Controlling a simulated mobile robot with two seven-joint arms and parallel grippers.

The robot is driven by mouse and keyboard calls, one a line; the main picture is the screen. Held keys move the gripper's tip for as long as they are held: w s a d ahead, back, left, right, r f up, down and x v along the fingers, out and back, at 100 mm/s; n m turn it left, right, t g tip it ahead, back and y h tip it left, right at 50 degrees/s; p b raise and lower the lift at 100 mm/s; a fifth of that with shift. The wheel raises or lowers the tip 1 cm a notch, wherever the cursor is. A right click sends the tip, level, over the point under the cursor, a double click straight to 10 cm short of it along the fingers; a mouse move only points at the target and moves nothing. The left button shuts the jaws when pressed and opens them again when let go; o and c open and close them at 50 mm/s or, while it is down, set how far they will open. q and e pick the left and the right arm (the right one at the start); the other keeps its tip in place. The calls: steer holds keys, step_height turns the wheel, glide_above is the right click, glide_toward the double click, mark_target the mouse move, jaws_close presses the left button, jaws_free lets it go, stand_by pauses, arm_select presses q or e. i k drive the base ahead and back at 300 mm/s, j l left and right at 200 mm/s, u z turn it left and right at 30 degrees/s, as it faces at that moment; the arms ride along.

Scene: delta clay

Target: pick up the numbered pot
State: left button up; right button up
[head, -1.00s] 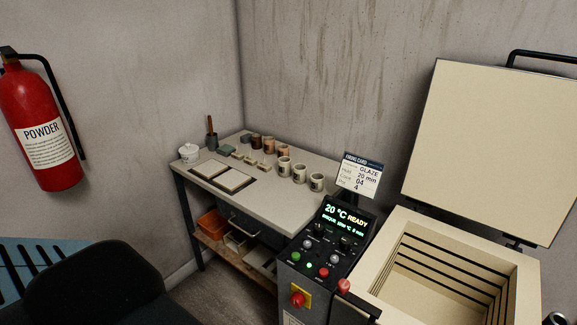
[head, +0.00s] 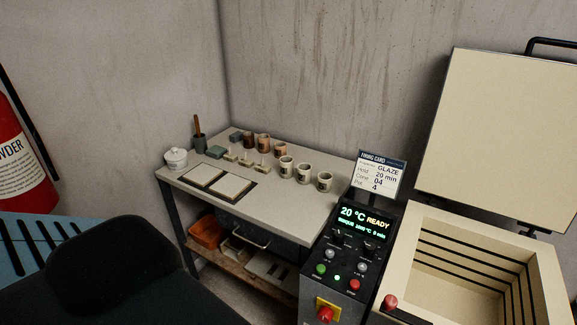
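Several small pots stand on the grey worktable (head: 285,205) against the wall. The marks on the pots are too small to read as numbers. Neither of my grippers is in view.
A control panel (head: 350,250) reading 20 °C READY and an open, empty kiln (head: 425,245) stand at the right. A red extinguisher (head: 20,165) is at the left.

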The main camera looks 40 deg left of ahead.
mark_target(286, 161)
steer(key=j+z, duration=0.25)
steer(key=j, duration=0.35)
steer(key=j+z, duration=0.2)
steer(key=j, duration=0.4)
steer(key=k+j+z, duration=0.25)
steer(key=j, duration=0.35)
steer(key=i, duration=0.1)
